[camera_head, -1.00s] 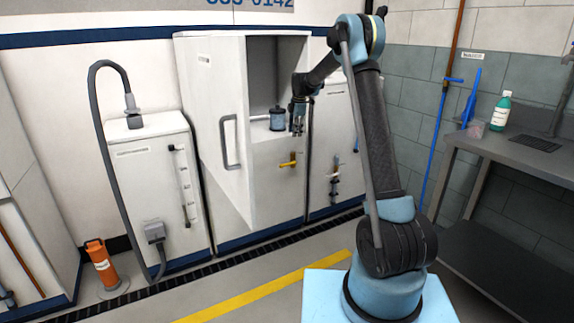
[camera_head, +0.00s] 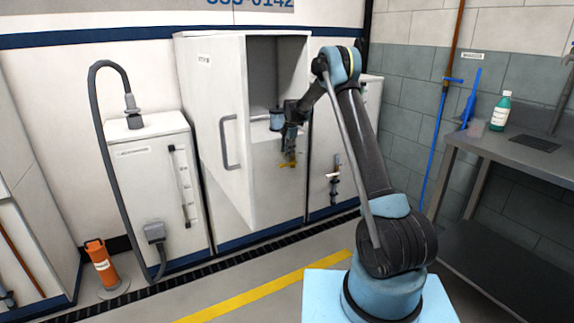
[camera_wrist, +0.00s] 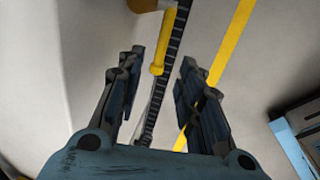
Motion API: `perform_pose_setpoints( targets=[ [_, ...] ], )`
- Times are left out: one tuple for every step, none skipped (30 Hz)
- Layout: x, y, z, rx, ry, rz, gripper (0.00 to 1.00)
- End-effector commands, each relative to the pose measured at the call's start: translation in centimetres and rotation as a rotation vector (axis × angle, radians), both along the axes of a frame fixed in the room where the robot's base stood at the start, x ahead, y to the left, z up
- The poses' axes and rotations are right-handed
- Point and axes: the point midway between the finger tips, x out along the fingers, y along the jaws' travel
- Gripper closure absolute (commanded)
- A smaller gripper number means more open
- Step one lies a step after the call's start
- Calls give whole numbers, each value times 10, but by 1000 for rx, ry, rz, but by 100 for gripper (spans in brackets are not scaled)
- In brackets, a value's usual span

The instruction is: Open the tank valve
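The tank valve's yellow handle (camera_head: 287,165) sits on the front of the white cabinet, below its open compartment. My gripper (camera_head: 290,156) points down at the handle and partly covers it in the head view. In the wrist view the yellow handle (camera_wrist: 160,50) appears between the two fingertips of my gripper (camera_wrist: 163,62), with the fingers spread apart. The fingers look clear of the handle on both sides; whether one touches it I cannot tell.
The cabinet door (camera_head: 222,90) stands open to the left of the arm. Another valve unit (camera_head: 335,180) is on the right cabinet. A metal table (camera_head: 500,155) is at the right. The floor in front is clear.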

Motion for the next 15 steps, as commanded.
perform_pose_setpoints(
  targets=[
    [2,1,-10,0,0,0,66],
    [3,2,-15,0,0,0,66],
    [4,3,-22,0,0,0,66],
    [4,3,-27,0,0,0,66],
    [5,4,-32,0,0,0,66],
    [6,4,-39,0,0,0,66],
    [7,5,-43,0,0,0,66],
    [8,5,-47,0,0,0,66],
    [9,6,-53,0,0,0,66],
    [9,6,-57,0,0,0,66],
    [10,7,-60,0,0,0,66],
    [11,7,-64,0,0,0,66],
    [11,7,-67,0,0,0,66],
    [11,8,-69,0,0,0,66],
    [12,8,-72,0,0,0,66]
  ],
)
